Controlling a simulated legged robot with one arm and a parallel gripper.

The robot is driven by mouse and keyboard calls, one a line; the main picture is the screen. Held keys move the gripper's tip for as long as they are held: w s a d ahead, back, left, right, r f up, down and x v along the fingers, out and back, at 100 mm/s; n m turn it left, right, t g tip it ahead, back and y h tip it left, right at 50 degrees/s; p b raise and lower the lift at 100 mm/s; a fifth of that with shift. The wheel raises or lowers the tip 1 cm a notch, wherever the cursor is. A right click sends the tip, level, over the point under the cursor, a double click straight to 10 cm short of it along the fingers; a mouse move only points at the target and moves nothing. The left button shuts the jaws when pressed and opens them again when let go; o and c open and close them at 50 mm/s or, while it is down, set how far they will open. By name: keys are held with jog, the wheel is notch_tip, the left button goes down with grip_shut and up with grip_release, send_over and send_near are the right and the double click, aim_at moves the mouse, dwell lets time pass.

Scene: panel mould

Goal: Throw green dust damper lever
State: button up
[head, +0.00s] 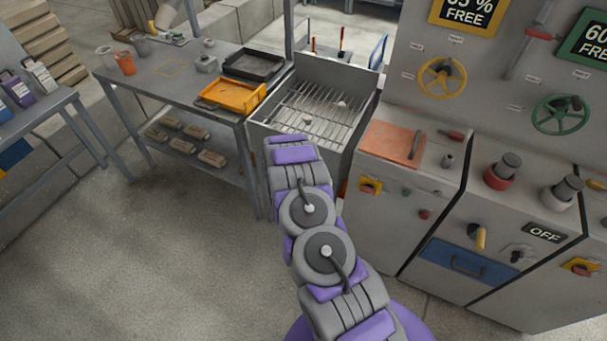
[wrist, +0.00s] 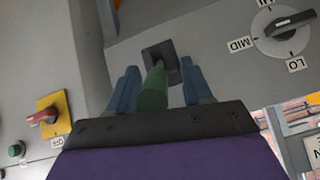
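The green lever (wrist: 153,92) shows in the wrist view, sticking out from a dark square mount (wrist: 160,55) on a grey panel. My gripper (wrist: 158,78) is open, with one blue finger on each side of the lever. A gap shows between the lever and the right finger; on the left I cannot tell whether they touch. The base of the lever near the palm is hidden by the gripper body. In the head view my arm reaches towards the grill bench, and the gripper and green lever cannot be made out there.
In the wrist view a grey dial (wrist: 284,24) marked MID and LO is at upper right, and a red switch on a yellow plate (wrist: 52,113) is at left. In the head view a grill bench (head: 318,108), a grey cabinet (head: 395,220) and a green wheel (head: 562,113) stand ahead. Floor is clear at left.

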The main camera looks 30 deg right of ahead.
jog(key=shift+s+r, duration=0.1)
jog(key=p+v, duration=0.1)
jog(key=v, duration=1.6)
jog(key=shift+a, duration=0.15)
dwell(0.3)
